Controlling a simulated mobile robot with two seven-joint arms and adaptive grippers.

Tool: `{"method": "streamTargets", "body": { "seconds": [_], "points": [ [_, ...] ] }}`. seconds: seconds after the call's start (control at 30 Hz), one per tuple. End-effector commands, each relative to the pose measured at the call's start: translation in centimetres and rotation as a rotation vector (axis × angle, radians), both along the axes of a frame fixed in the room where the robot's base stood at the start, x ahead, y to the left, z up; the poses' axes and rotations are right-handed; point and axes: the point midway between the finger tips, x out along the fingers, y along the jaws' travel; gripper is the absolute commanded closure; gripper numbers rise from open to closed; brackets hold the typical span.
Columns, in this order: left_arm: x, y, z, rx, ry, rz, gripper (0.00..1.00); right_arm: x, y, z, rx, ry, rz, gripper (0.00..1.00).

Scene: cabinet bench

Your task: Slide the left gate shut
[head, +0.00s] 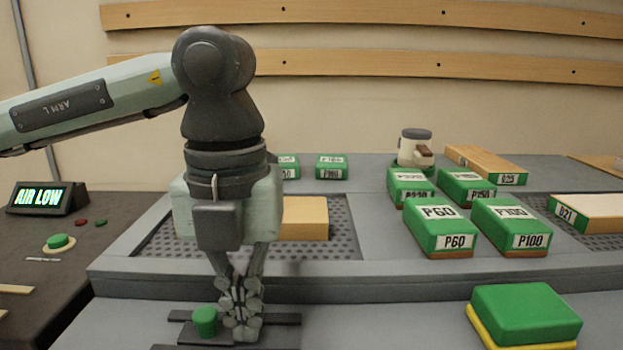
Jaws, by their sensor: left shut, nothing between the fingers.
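A green knob (205,321) stands on a dark slide with rails (285,320) at the bottom of the head view, in front of the bench's raised edge. This looks like the left gate; its lower part is cut off by the picture's edge. My left gripper (241,328) points down just to the right of the knob, with its fingers shut and empty. The fingers hide part of the rails. I cannot tell whether they touch the knob. My right gripper is not in view.
A wooden block (304,218) lies on the left perforated panel (343,240). Several green sanding blocks, such as P60 (440,228), stand to the right. A green and yellow block (525,313) sits front right. A sign (40,197) reading AIR LOW stands at left.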

Motion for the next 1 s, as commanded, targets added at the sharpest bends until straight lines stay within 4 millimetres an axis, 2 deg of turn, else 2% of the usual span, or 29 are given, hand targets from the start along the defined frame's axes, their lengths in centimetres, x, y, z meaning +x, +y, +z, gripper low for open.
{"method": "streamTargets", "body": {
  "seconds": [0.43,1.0],
  "points": [
    [0.0,1.9,-0.1,0.001,-0.001,0.001,1.00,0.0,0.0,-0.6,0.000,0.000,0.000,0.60],
    [0.0,0.5,0.4,0.000,-0.001,0.000,1.00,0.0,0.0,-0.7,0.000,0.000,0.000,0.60]
  ]
}}
